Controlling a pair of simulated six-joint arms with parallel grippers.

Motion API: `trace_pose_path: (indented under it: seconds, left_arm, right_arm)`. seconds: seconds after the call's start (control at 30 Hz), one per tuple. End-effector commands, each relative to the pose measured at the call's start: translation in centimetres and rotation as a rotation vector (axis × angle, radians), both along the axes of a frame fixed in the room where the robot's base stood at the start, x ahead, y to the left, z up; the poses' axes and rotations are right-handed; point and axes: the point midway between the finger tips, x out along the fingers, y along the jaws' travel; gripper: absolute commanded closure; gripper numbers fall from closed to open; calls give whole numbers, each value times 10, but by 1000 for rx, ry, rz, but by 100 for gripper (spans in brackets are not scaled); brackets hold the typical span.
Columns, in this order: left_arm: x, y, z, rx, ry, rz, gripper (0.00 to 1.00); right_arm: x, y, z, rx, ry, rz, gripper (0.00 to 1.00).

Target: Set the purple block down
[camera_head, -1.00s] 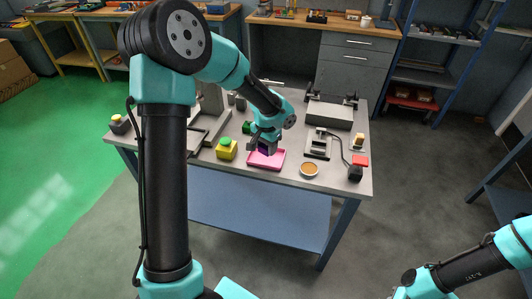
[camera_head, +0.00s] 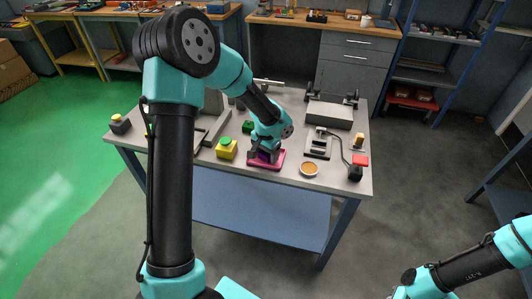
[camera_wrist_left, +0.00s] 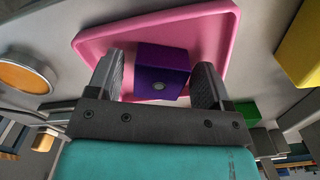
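The purple block (camera_wrist_left: 162,72) is at the pink tray (camera_wrist_left: 218,30), over its floor, between the two fingers of my left gripper (camera_wrist_left: 160,66). In the left wrist view a gap shows between the left finger and the block, and a thin one at the right finger, so the gripper looks open around it. In the head view my left gripper (camera_head: 265,152) is low over the pink tray (camera_head: 279,160) and mostly hides the block (camera_head: 268,157). My right gripper is outside the frames; only part of that arm shows at the lower right.
A green block (camera_head: 247,127) sits behind, and a grey device with a cable (camera_head: 318,144) is at the right. The cart's front edge is close.

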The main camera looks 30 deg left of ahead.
Motion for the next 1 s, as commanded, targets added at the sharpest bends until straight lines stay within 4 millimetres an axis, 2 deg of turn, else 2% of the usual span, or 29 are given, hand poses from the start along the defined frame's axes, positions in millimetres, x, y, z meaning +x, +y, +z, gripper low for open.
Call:
trace_pose_path:
  seconds: [0.27, 0.47, 1.0]
  left_arm:
    - [0, 0, 1, 0, 0, 0, 26]
    - [1, 0, 14, 2, -3, 0, 26]
    - [1, 0, 107, 0, -3, 1, 26]
  right_arm:
    - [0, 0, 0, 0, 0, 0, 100]
    - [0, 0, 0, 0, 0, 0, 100]
    - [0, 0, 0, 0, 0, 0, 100]
